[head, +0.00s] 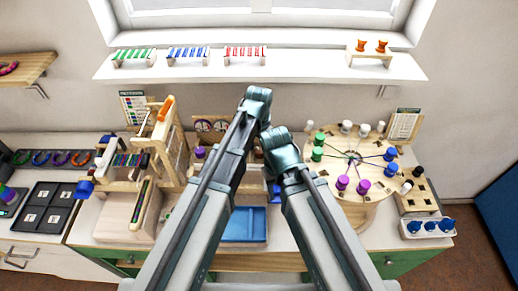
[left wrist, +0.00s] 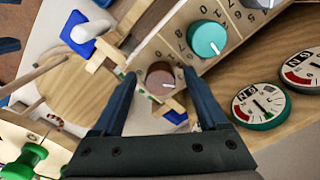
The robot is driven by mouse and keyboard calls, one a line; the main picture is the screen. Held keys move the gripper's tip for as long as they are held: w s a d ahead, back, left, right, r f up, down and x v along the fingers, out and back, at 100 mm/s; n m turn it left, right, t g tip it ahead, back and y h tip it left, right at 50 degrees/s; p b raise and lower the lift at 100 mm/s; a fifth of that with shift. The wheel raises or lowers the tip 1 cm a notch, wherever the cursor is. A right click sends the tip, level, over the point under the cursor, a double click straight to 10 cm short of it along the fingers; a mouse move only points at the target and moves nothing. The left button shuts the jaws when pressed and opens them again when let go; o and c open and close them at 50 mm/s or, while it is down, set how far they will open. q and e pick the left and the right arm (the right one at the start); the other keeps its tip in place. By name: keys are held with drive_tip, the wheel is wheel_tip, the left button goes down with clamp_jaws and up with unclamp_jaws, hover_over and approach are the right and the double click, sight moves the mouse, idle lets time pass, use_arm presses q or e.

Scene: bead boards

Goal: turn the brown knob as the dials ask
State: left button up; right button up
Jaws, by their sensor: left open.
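The brown knob (left wrist: 160,78) sits on a pale wooden panel (left wrist: 166,42) with printed numbers. A light mark on it points roughly right in the left wrist view. My left gripper (left wrist: 160,74) is open, with one finger on each side of the knob; I cannot tell whether they touch it. A teal knob (left wrist: 206,38) and part of a grey knob are farther along the panel. Two dials stand beside it: one teal-rimmed (left wrist: 260,106), one dark-rimmed (left wrist: 302,70). Their readings are too small to tell. In the head view my arms hide the knob; the right gripper does not show.
A blue-and-white piece (left wrist: 85,33) and wooden bars lie close to the left finger. A green spool (left wrist: 25,160) is at lower left. In the head view a wooden rack (head: 160,150) stands left and a round peg board (head: 372,215) right.

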sight(259, 151)
use_arm(q)
wheel_tip(259, 151, up, 14)
drive_tip(key=p, duration=1.3)
drive_tip(key=shift+f+p, duration=0.15)
drive_tip(key=shift+p, duration=0.15)
drive_tip(key=s+a+n, duration=0.4)
drive_tip(key=s+a, duration=0.1)
drive_tip(key=a, duration=0.3)
drive_tip(key=s+a+n, duration=0.4)
drive_tip(key=s+a, duration=0.2)
drive_tip(key=a, duration=0.2)
drive_tip(key=s+d+f+m+b, duration=0.2)
drive_tip(key=d+f+b, duration=0.3)
drive_tip(key=f+b, duration=0.3)
drive_tip(key=s+d+f+m+y+b, duration=0.1)
drive_tip(key=s+d+f+b, duration=0.2)
drive_tip(key=d+f+b, duration=0.2)
wheel_tip(259, 151, down, 4)
drive_tip(key=b, duration=0.3)
drive_tip(key=shift+s+d+r+m+b, duration=0.15)
drive_tip(key=shift+s+r+m+b, duration=0.1)
drive_tip(key=shift+m+b, duration=0.15)
